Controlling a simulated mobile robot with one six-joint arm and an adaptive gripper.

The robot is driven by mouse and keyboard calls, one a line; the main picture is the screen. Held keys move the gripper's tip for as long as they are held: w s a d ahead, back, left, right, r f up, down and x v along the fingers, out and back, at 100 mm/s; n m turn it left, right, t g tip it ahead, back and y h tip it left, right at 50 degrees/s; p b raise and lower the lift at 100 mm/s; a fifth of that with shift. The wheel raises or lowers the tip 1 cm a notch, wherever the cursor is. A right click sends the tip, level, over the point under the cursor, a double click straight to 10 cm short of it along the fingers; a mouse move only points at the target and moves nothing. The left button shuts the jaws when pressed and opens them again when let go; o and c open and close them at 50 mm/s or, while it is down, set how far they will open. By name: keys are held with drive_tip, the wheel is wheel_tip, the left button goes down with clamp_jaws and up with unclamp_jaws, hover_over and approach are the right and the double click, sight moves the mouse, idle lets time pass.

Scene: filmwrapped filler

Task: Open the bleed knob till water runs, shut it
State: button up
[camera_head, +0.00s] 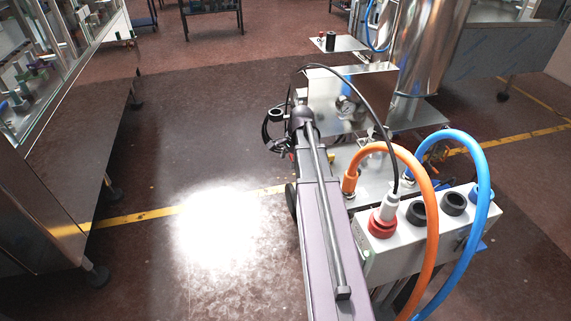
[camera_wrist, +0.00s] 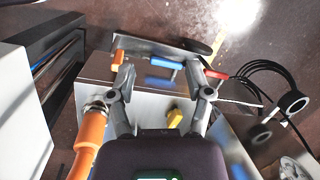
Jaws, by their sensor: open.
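My gripper (camera_wrist: 158,72) is open in the wrist view, with nothing held between its fingers. Beyond the fingertips are a blue handle-like part (camera_wrist: 165,73) and, left of it, a small orange-yellow part (camera_wrist: 118,58). A yellow part (camera_wrist: 174,118) shows between the fingers, lower down, on a pale surface. A red part (camera_wrist: 217,75) is just right of the right fingertip. I cannot tell which of these, if any, is the bleed knob. No water shows running. In the head view my arm covers much of this area, and I cannot make out the gripper.
A white socket box (camera_head: 400,243) with orange (camera_head: 430,220) and blue (camera_head: 484,190) hoses is at right. Black looped cable (camera_wrist: 262,70) lies right of the gripper. Floor at left is clear.

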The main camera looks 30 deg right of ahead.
drive_tip(key=shift+s+a+r+n, duration=0.1)
drive_tip(key=shift+s+a+n, duration=0.15)
drive_tip(key=shift+a, duration=0.35)
drive_tip(key=shift+s+a+n, duration=0.1)
drive_tip(key=shift+a+n, duration=0.25)
drive_tip(key=shift+a, duration=0.25)
drive_tip(key=s+a+n, duration=0.3)
drive_tip(key=a+n, duration=0.2)
drive_tip(key=a, duration=0.3)
drive_tip(key=s+a+n+g+h, duration=0.1)
drive_tip(key=s+a+n, duration=0.2)
drive_tip(key=a, duration=0.6)
drive_tip(key=s+a+n+h, duration=0.1)
drive_tip(key=s+a+n, duration=0.3)
drive_tip(key=a+n, duration=0.4)
drive_tip(key=shift+a+f+g, duration=0.25)
drive_tip(key=shift+a+g, duration=0.05)
drive_tip(key=shift+a, duration=0.3)
drive_tip(key=shift+c, duration=0.6)
drive_tip(key=shift+s, duration=0.1)
